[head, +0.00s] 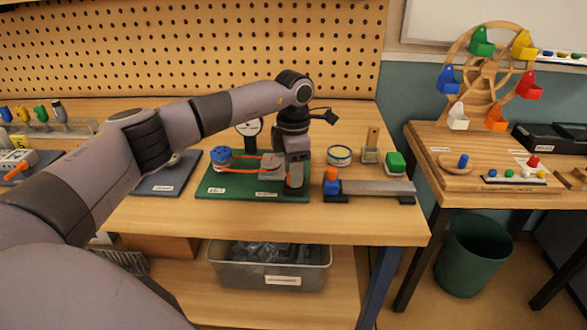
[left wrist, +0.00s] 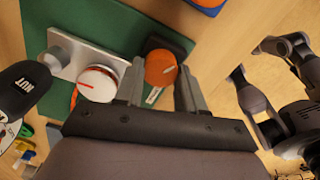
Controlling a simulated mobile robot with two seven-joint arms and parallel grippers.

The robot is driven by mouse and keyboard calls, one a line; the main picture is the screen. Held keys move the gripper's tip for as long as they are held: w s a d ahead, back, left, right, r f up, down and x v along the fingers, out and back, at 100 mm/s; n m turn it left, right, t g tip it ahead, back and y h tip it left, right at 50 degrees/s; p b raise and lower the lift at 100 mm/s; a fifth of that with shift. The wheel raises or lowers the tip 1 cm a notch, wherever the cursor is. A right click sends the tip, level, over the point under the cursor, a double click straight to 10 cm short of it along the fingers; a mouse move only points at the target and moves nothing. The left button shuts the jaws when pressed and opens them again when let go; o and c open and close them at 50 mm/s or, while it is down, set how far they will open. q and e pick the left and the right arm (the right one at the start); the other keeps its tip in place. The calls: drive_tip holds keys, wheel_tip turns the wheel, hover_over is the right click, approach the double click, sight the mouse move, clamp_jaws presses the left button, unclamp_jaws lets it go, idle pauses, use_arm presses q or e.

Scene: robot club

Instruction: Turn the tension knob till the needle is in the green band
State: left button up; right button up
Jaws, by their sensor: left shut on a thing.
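My left gripper (head: 293,188) reaches down over the right end of the green board (head: 222,187). In the left wrist view its fingers (left wrist: 160,92) are on either side of the orange knob (left wrist: 160,68), shut on it. The knob has a pale pointer line and sits on a dark base. In the left wrist view only a slanted part of a white dial face (left wrist: 8,132) shows at the left edge.
On the board are a blue pulley (head: 220,153), an orange belt and a grey block (head: 271,168). A white disc with a red line (left wrist: 97,83) sits beside the knob. A grey bar with a blue end (head: 370,187) lies close on the right.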

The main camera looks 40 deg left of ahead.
use_arm(q)
drive_tip(key=shift+w+r, duration=0.1)
idle(0.4)
drive_tip(key=o, duration=1)
drive_tip(key=shift+o, duration=0.2)
drive_tip(key=shift+r+b, duration=0.35)
drive_tip(key=shift+r, duration=3.2)
drive_tip(key=shift+f, duration=0.1)
